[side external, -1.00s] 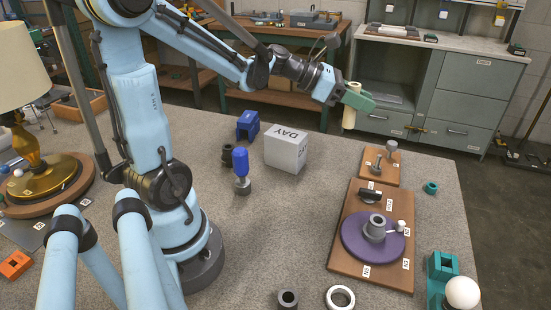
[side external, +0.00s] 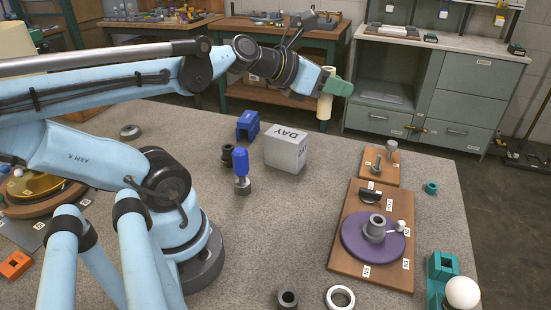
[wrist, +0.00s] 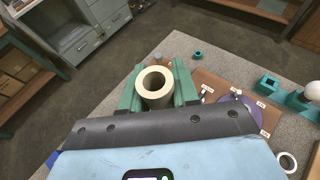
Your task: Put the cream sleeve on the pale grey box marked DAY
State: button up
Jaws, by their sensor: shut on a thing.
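The cream sleeve (side external: 324,107) is an upright hollow tube held in my gripper (side external: 338,87), above the table near its far edge. In the wrist view the sleeve (wrist: 155,86) shows its round open end between the green jaws of my gripper (wrist: 157,92), which are shut on it. The pale grey box (side external: 287,149) marked DAY stands on the table, below and to the left of the sleeve in the side view. Its top is bare. I cannot make out the box in the wrist view.
A blue block (side external: 247,125), a dark ring (side external: 228,155) and a blue-topped part (side external: 241,170) stand left of the box. A wooden board (side external: 373,270) with a purple disc (side external: 357,238) lies to the right. The table between the box and this board is clear.

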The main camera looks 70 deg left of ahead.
jog(key=shift+w+a+f, duration=0.15)
jog(key=shift+a+f, duration=2.6)
jog(key=shift+a, duration=0.2)
jog(key=shift+w+a+f, duration=0.15)
jog(key=shift+a+f, duration=2.55)
jog(key=shift+a, duration=0.2)
jog(key=shift+f, duration=0.1)
jog(key=o, duration=1)
jog(key=shift+s, duration=0.15)
jog(key=v, duration=0.7)
jog(key=shift+r, duration=0.25)
